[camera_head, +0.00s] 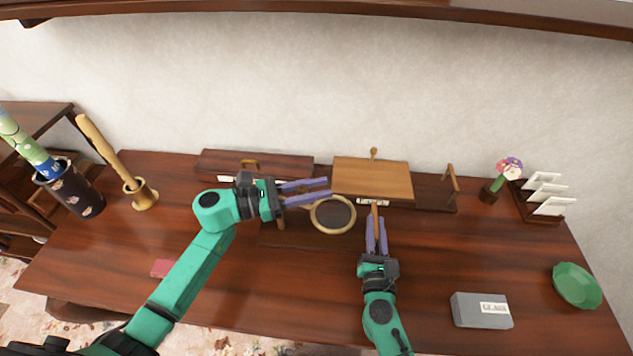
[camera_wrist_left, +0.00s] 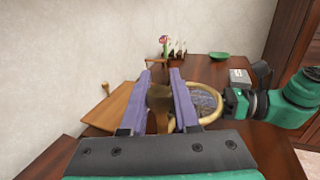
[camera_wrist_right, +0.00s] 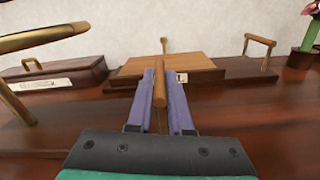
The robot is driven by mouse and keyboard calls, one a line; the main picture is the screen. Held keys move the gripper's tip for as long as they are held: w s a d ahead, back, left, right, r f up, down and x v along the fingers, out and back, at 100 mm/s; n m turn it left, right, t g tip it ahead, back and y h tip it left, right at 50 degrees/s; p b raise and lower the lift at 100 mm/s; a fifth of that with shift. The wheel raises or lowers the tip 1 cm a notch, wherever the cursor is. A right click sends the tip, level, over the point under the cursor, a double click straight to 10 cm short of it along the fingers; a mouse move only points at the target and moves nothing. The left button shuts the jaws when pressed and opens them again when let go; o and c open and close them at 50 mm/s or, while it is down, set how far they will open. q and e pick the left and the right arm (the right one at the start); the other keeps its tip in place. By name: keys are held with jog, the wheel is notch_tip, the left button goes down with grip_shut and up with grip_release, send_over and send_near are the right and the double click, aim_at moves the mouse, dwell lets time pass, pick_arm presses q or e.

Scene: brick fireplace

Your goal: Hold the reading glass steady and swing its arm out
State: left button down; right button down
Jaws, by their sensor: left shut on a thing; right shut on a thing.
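The reading glass (camera_head: 333,214) is a dark round lens in a pale gold rim, near the middle of the table; its rim also shows in the left wrist view (camera_wrist_left: 219,104). My left gripper (camera_head: 329,187) reaches in from the left, behind the lens, and is shut on a brown part of the stand (camera_wrist_left: 158,104), mostly hidden by the fingers. My right gripper (camera_head: 376,219) comes from the front, right of the lens, and is shut on an upright wooden peg (camera_wrist_right: 161,88). How the peg joins the rim is not clear.
Behind stand a dark box (camera_head: 215,160) and a wooden board (camera_head: 372,178). A wooden-handled stand (camera_head: 451,178), flower pot (camera_head: 489,192) and card rack (camera_head: 548,207) are to the right. A grey box (camera_head: 480,310) and green bowl (camera_head: 577,286) lie front right.

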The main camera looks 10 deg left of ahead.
pick_arm(q)
jog(key=s+m+g, duration=0.1)
jog(key=g, duration=0.1)
jog(key=s+m+g+h, duration=0.1)
jog(key=g, duration=0.1)
jog(key=shift+s+a+m, duration=0.1)
jog(key=shift+a+m, duration=0.1)
jog(key=shift+m, duration=0.2)
jog(key=s+a+m+g+y, duration=0.4)
jog(key=m+g, duration=0.5)
jog(key=g, duration=0.5)
jog(key=shift+s+a, duration=0.2)
jog(key=shift+s, duration=0.65)
jog(key=shift+a, duration=0.2)
jog(key=c, duration=0.7)
grip_release()
jog(key=shift+o, duration=0.2)
jog(key=shift+r, duration=0.1)
